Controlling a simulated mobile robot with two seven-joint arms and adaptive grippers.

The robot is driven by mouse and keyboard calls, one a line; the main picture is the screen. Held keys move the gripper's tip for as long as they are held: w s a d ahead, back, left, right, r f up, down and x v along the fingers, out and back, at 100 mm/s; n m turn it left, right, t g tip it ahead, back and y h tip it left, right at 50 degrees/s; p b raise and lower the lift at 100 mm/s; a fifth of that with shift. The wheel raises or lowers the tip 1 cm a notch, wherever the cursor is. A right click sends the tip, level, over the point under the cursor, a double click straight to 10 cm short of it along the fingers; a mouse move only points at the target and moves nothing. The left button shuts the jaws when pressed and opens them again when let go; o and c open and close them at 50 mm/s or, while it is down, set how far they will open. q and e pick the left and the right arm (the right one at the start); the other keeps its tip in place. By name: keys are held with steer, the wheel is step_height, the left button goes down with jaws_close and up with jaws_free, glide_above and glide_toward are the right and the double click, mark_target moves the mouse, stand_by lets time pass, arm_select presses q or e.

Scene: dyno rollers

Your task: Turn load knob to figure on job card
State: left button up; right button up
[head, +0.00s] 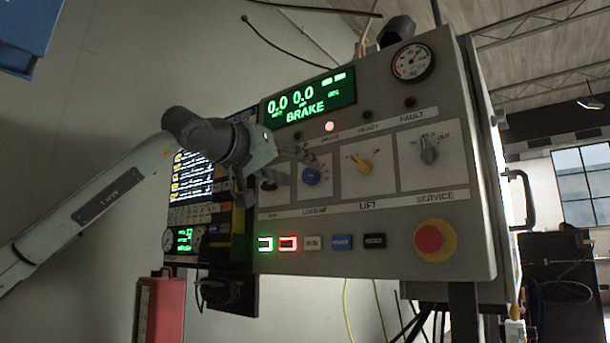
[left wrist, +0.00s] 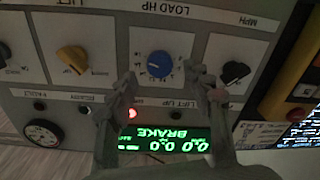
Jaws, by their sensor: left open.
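The load knob (head: 311,176) is a blue dial on the grey control panel (head: 380,225), above the LOAD HP label. In the left wrist view, which shows the panel upside down, the blue knob (left wrist: 158,65) lies just ahead of the fingertips. My left gripper (head: 300,167) is open in front of the panel, close to the knob. Its two fingers (left wrist: 163,80) stand on either side of the knob's line; contact is not visible. The green display (head: 308,100) reads 0.0 0.0 and BRAKE. A job card cannot be clearly made out. My right gripper is not in view.
A yellow LIFT knob (head: 361,164) and a grey SERVICE knob (head: 429,149) sit to the right. A red emergency button (head: 433,240) and a row of small buttons (head: 312,243) lie below. A lit text screen (head: 194,178) stands left, partly behind my arm.

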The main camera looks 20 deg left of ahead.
mark_target(308, 175)
arm_select(q)
steer(key=shift+x, duration=1.5)
steer(key=c, duration=1.2)
steer(key=shift+o, duration=0.2)
